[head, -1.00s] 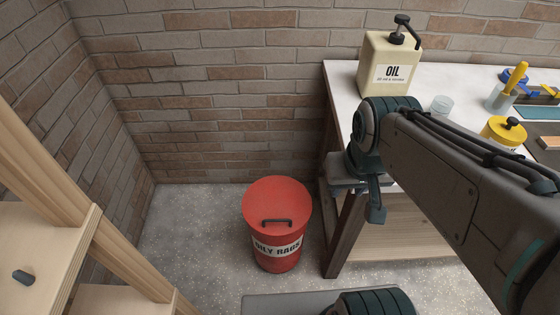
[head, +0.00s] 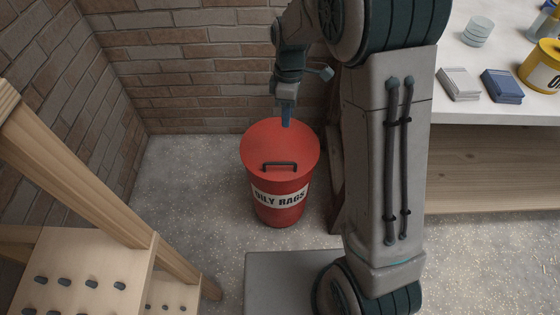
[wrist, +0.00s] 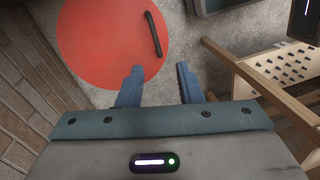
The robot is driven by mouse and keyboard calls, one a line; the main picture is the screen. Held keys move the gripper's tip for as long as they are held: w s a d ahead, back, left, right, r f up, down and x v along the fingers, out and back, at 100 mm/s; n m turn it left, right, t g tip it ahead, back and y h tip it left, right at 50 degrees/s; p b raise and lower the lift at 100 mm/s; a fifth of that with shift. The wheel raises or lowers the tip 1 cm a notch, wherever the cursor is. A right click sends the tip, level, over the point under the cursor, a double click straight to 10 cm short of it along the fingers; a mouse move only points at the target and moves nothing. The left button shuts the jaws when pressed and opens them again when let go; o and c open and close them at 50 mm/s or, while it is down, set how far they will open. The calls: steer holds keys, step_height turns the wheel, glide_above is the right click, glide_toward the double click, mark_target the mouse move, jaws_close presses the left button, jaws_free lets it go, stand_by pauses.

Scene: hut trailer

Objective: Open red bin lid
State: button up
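The red bin (head: 279,206) labelled "OILY RAGS" stands upright on the floor. Its round red lid (head: 258,145) is closed, with a dark bar handle (head: 279,166) near its front edge. My gripper (head: 287,122) is above the far part of the lid, pointing down; I cannot tell from the head view if it touches. In the wrist view, my gripper (wrist: 157,85) has its two blue fingers spread apart with nothing between them. The lid (wrist: 105,45) lies beyond the left finger, and the handle (wrist: 154,33) is ahead of the fingers, apart from them.
A brick wall (head: 200,65) is close behind the bin. A wooden rack (head: 85,265) with dark pegs stands at left. A workbench (head: 500,112) with cloth stacks (head: 502,86) and a yellow can (head: 541,66) is at right. Bare floor (head: 195,190) lies left of the bin.

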steer(key=f+b, duration=0.1)
steer(key=f, duration=0.5)
steer(key=a+f+n+b, duration=0.1)
steer(key=f, duration=0.5)
steer(key=s+a+f+n+b, duration=0.1)
steer(key=f, duration=0.5)
steer(key=shift+f, duration=0.4)
jaws_close()
